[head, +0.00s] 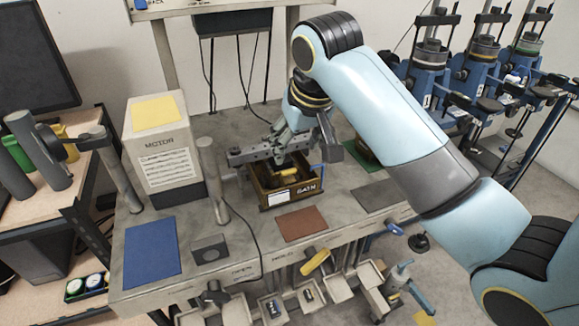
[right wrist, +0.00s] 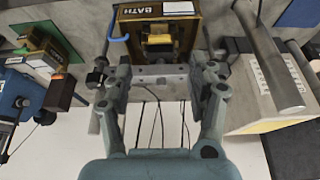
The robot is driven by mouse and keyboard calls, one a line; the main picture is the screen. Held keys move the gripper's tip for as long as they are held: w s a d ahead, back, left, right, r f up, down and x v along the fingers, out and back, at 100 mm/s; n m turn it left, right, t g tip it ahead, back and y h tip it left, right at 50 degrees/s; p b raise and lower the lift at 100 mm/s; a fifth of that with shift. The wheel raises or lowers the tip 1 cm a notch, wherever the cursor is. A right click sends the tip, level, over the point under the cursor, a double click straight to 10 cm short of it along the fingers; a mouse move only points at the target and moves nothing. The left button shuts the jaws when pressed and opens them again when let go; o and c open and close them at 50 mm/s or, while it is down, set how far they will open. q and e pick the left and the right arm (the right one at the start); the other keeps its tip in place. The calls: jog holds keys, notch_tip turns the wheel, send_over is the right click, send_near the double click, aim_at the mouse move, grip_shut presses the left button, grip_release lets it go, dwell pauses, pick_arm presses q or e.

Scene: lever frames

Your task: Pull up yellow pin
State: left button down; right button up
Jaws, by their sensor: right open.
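My right gripper (head: 282,140) reaches down from the arm over the back of the bench. It is open, its two fingers apart at either side of a grey metal bar (right wrist: 160,76) in the right wrist view. I cannot tell whether they touch the bar. The bar (head: 250,154) crosses above the dark box marked BATH (head: 277,202). A yellow piece (right wrist: 158,42) sits in the box, beyond the bar from the gripper; it also shows in the head view (head: 287,178). I cannot tell whether it is the yellow pin. My left gripper is not in view.
A MOTOR box (head: 160,148) and a grey post (head: 211,180) stand left of the BATH box. Blue (head: 152,251) and brown (head: 301,224) mats lie on the bench. A yellow handle (head: 315,261) sticks out at the front edge. A blue hook (right wrist: 118,38) is beside the box.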

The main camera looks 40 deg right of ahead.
aim_at(289, 171)
jog(key=p+x, duration=0.1)
jog(key=x, duration=0.8)
jog(key=shift+w+f, duration=0.15)
jog(key=shift+f, duration=0.2)
jog(key=shift+c, duration=0.3)
grip_shut()
